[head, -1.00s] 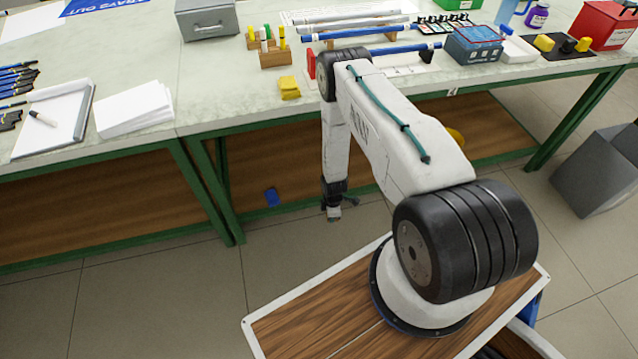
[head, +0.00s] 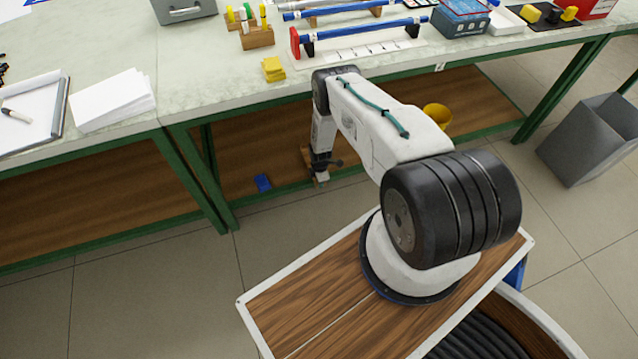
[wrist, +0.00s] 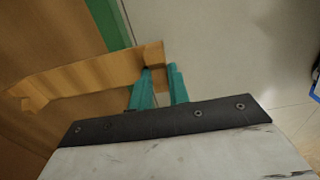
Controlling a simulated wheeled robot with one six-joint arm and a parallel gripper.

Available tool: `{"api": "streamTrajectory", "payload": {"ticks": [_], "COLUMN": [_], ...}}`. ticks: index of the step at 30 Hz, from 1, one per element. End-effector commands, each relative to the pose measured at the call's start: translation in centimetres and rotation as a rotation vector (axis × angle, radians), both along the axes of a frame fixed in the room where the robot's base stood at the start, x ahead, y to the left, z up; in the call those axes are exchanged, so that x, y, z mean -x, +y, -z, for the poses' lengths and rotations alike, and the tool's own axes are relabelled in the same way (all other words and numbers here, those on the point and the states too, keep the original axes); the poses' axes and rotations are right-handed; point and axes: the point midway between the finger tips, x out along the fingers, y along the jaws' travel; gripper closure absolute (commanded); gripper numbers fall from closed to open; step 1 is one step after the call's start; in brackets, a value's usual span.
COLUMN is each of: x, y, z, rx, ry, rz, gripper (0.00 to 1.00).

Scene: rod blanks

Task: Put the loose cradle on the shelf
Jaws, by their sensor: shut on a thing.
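The loose cradle, a light wooden piece (wrist: 85,82) with a notched end, is between the teal fingers of my gripper (wrist: 158,88) in the wrist view. The fingers are shut on one end of it. In the head view my gripper (head: 322,178) points down at the front edge of the lower shelf, and a bit of the brown cradle (head: 306,156) shows beside it. The wooden shelf (head: 250,150) lies under the bench behind a green rail; it also shows in the wrist view (wrist: 40,40). I cannot tell whether the cradle touches the shelf.
A small blue object (head: 262,182) lies left of my gripper near the shelf's front edge. A yellow bucket (head: 437,115) stands farther right under the bench. Green bench legs (head: 192,180) frame the shelf. A grey bin (head: 595,140) stands on the floor at right.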

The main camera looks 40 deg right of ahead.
Motion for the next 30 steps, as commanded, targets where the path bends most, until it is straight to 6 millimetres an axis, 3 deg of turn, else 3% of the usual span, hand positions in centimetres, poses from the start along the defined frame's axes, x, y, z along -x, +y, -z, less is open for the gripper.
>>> {"api": "streamTrajectory", "payload": {"ticks": [4, 12, 24, 25, 27, 30], "x": [-1.1, -1.0, -1.0, -1.0, -1.0, -1.0], "y": [-0.5, -0.4, -0.4, -0.4, -0.4, -0.4], "z": [0.1, 3.4, 3.9, 3.9, 3.8, 3.8], "rx": [0.0, 0.0, 0.0, 0.0, 0.0, 0.0], "ry": [-0.001, 0.001, 0.001, 0.001, 0.001, 0.001], "rz": [0.0, 0.0, 0.001, 0.001, 0.001, 0.001], "gripper": [1.0, 1.0, 1.0, 0.77, 0.6, 0.6]}}
